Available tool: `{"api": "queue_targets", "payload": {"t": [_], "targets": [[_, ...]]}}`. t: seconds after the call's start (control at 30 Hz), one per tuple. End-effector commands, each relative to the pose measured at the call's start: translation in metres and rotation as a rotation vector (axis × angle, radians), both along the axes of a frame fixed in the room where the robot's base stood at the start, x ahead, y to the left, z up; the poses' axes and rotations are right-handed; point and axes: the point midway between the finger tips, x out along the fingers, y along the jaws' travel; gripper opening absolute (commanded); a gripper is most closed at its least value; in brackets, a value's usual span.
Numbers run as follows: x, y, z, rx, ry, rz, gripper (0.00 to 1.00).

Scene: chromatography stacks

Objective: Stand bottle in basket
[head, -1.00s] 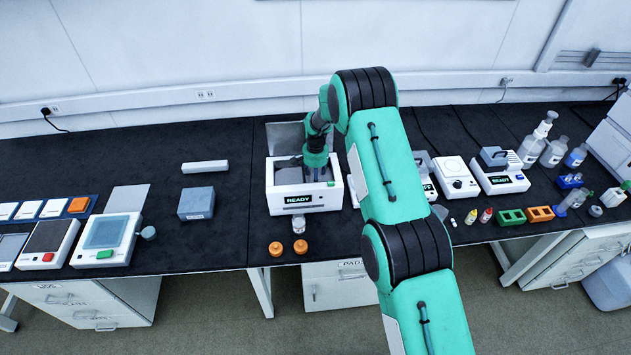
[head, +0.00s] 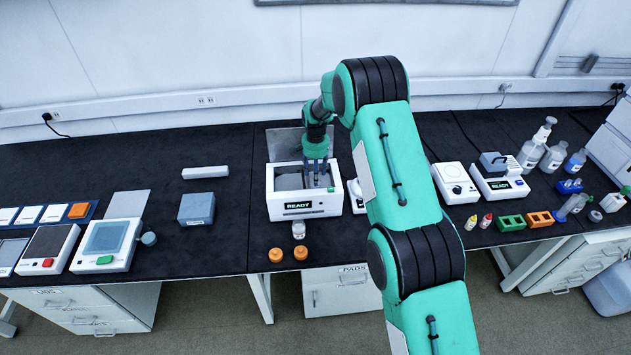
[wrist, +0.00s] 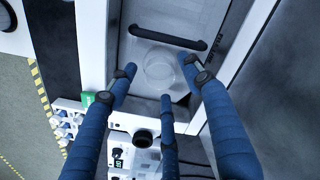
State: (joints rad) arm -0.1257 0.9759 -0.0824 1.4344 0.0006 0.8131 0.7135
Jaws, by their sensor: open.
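A white instrument box (head: 305,205) with a READY display stands on the bench, its top open. My gripper (head: 317,180) points down over the right part of this opening. In the wrist view, my gripper (wrist: 162,76) has its three blue fingers spread. A clear round glass thing, seemingly a bottle seen from above (wrist: 160,68), stands between and below the fingertips, with no clear contact. A dark bar like a handle (wrist: 168,36) lies beside it over a grey surface, perhaps the basket. Another clear bottle (head: 299,230) stands in front of the box.
Two orange caps (head: 276,254) lie near the bench's front edge. A grey raised lid (head: 286,145) stands behind the box. A blue-grey block (head: 197,208) is to the left, with bare bench between. White devices (head: 455,182) stand right of my arm.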

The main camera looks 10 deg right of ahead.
Motion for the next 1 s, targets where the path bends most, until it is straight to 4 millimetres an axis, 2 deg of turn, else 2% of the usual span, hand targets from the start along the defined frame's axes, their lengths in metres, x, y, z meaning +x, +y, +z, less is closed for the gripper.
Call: {"api": "queue_targets", "payload": {"t": [0.1, 0.33, 1.0], "targets": [[0.0, 0.0, 0.019, 0.0, 0.0, 0.0, 0.5], [0.0, 0.0, 0.041, 0.0, 0.0, 0.0, 0.5], [0.0, 0.0, 0.045, 0.0, 0.001, 0.0, 0.5]]}}
